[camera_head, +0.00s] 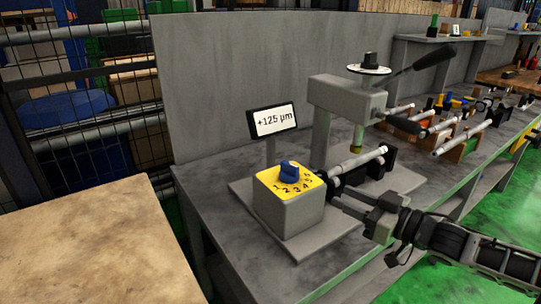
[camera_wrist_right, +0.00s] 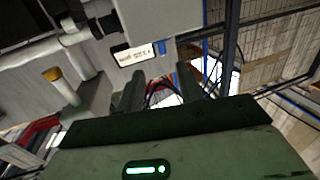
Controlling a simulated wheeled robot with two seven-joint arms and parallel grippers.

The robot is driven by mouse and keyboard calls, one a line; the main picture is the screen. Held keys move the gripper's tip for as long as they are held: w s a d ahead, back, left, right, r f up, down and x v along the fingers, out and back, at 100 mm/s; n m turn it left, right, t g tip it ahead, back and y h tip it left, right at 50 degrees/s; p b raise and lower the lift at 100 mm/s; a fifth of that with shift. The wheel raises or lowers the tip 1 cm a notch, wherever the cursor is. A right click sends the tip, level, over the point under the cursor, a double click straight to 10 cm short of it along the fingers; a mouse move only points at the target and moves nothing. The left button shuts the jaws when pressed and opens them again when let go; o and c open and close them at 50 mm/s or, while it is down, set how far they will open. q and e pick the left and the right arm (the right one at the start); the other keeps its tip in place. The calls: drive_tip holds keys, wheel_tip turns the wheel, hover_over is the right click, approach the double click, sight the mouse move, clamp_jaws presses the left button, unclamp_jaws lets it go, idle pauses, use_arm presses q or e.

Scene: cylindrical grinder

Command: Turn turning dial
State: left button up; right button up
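The turning dial is a blue knob (camera_head: 289,171) on a yellow face (camera_head: 301,186) numbered around its edge, on top of a grey box (camera_head: 287,213). The knob's pointer direction is hard to make out. My right gripper (camera_head: 335,198) is to the right of the box, lower than the knob, with its fingers pointing left. In the right wrist view its two fingers (camera_wrist_right: 158,88) stand apart with nothing between them. The knob cannot be made out clearly there. My left gripper is not in view.
A grinder head (camera_head: 346,97) with a black lever and a horizontal light rod (camera_head: 364,162) are close behind my right gripper. A wooden table (camera_head: 95,246) is at the left. More parts line the bench at the right.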

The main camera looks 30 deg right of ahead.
sight(298, 171)
drive_tip(key=b+x, duration=0.1)
drive_tip(key=x, duration=0.3)
drive_tip(key=r+b+x, duration=0.1)
drive_tip(key=x, duration=0.9)
drive_tip(key=shift+r+b, duration=0.3)
drive_tip(key=shift+b, duration=0.1)
drive_tip(key=shift+x, duration=1.1)
drive_tip(key=shift+f, duration=0.15)
clamp_jaws()
